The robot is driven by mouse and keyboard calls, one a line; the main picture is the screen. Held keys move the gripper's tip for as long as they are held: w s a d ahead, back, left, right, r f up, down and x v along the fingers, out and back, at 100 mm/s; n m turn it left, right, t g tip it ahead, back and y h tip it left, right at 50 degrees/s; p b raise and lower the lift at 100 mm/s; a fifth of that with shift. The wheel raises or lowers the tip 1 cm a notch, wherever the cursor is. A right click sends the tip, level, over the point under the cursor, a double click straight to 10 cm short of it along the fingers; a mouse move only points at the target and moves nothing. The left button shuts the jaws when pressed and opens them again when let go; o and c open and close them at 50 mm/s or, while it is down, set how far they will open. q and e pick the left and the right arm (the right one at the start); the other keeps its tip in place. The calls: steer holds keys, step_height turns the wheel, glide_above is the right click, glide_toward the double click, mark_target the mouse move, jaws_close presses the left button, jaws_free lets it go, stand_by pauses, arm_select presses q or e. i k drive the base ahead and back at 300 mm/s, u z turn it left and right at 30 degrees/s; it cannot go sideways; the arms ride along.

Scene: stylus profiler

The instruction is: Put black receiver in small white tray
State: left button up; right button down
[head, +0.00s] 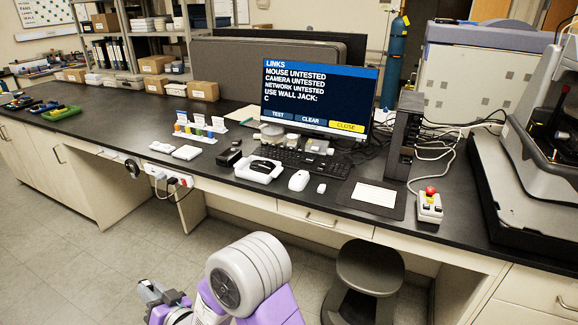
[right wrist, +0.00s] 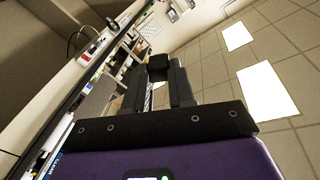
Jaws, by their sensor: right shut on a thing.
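My right gripper (head: 149,291) is low in front of the bench in the head view, below the level of the bench top. In the right wrist view, its two dark fingers (right wrist: 160,88) are shut on a small black block, which looks like the black receiver (right wrist: 157,64). In the head view I cannot make out the held block clearly. The small white tray (head: 242,171) lies on the bench left of the white mouse, with a dark object in it. My gripper is apart from the tray, to its lower left. My left gripper is not in view.
The monitor (head: 318,95) and keyboard (head: 309,162) stand behind the tray. A dark stool (head: 368,279) stands on the floor in front.

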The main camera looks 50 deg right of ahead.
mark_target(258, 178)
steer(key=z, duration=0.85)
steer(key=i, duration=0.75)
steer(key=z, duration=0.6)
